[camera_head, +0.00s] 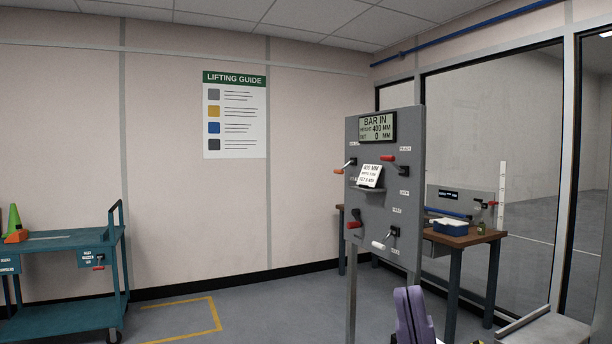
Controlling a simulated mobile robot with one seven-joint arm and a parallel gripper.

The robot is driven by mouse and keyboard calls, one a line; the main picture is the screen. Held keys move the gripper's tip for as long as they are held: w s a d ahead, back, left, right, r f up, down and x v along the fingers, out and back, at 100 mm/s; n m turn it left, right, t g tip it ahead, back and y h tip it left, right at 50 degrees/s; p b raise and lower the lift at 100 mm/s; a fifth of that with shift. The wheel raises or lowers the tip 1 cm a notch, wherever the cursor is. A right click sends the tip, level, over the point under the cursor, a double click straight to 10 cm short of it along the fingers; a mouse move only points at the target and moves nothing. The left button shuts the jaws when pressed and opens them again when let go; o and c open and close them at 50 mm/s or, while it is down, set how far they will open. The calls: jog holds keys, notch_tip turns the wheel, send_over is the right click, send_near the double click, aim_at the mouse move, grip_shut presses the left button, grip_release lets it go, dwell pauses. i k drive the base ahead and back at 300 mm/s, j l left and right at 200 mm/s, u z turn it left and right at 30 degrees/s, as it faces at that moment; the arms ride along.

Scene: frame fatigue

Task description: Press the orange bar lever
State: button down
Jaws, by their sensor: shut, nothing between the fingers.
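The orange-tipped lever (344,168) sits at the upper left of an upright grey panel (377,205) in the head view. Its orange grip points left and slightly down from a dark pivot. A small label is above it, too small to read. A purple part, apparently of my arm, rises at the bottom edge, in front of the panel's foot and well below the lever. My gripper's fingertips cannot be made out.
The panel also carries a red lever (388,158), another red one (354,224), a white one (379,245) and a display (377,128) reading "BAR IN". A workbench (466,236) stands behind right; a teal cart (60,242) is far left. Floor between cart and panel is open.

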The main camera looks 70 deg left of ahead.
aim_at(339, 171)
jog(key=u, duration=2.1)
jog(key=i+j+z, duration=0.2)
jog(key=i+j, duration=0.3)
jog(key=i, duration=0.5)
jog(key=i+j+z, duration=0.2)
jog(key=i+j, duration=0.4)
jog(key=i, duration=0.35)
jog(key=i+j+z, duration=0.2)
jog(key=i+j, duration=0.6)
jog(key=i, duration=0.1)
